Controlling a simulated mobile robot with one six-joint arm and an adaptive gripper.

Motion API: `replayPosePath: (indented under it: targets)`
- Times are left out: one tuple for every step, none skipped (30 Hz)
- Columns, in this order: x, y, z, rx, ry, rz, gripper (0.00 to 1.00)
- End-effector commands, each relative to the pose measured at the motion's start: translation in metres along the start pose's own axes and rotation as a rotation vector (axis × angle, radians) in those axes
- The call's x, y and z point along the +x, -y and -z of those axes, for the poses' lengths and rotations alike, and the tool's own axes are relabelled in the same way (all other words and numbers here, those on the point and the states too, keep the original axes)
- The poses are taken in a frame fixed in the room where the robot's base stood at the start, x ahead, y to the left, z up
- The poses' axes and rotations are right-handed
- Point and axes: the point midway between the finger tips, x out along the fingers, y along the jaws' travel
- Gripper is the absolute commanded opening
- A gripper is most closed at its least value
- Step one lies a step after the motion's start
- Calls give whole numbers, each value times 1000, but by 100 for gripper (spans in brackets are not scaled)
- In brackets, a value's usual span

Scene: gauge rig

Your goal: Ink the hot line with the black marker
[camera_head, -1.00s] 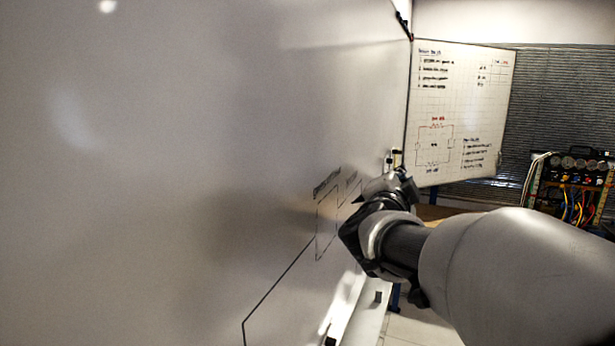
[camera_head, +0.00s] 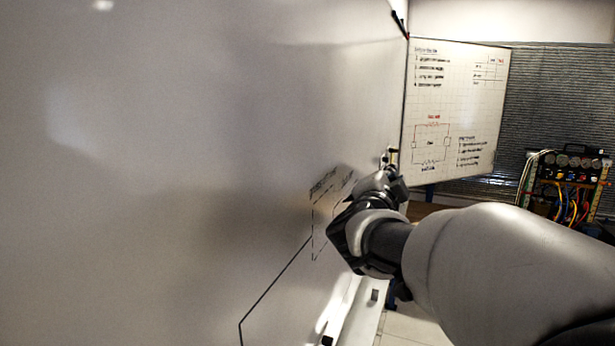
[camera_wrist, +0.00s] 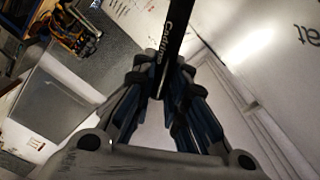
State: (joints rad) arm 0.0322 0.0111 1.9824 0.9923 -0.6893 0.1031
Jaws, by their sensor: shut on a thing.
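My gripper (camera_head: 384,186) is close to the large whiteboard (camera_head: 200,130) in the head view, at the right end of a drawn diagram. In the wrist view my gripper (camera_wrist: 160,78) is shut on the black marker (camera_wrist: 174,42), a dark barrel with white lettering that runs up out of the frame. The marker's tip is not visible, so I cannot tell whether it touches the board. A black line (camera_head: 275,283) rises from the lower left to a drawn box (camera_head: 322,228) with small lettering above it. My arm hides the diagram's right part. I cannot tell which stroke is the hot line.
A pale tray (camera_head: 345,318) with small dark items runs along the board's lower edge. A second whiteboard (camera_head: 455,105) with a circuit drawing stands at the back. A gauge rig (camera_head: 568,185) with coloured hoses is at the far right. The board's left side is bare.

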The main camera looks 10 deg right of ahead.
Motion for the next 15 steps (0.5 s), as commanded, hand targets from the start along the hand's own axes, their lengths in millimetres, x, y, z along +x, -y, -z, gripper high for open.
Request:
replayPosePath:
  targets:
    - [0,1,-1,0,0,0,0]
    - [0,2,-2,0,0,0,0]
    - [0,2,-2,0,0,1,0]
    - [0,2,-3,0,1,1,0]
    - [0,3,-3,-1,1,1,0]
    - [0,3,-4,-1,1,1,0]
    - [0,3,-5,-1,1,1,0]
    - [0,4,-5,-1,1,1,0]
    - [0,4,-5,-1,1,0,0]
    - [0,3,-5,-1,1,0,0]
    - [0,3,-5,-1,1,0,0]
    - [1,3,-5,-1,1,0,0]
    - [2,3,-5,-1,0,0,0]
    - [3,3,-5,-1,0,-1,0]
    - [6,2,-5,-1,0,-1,0]
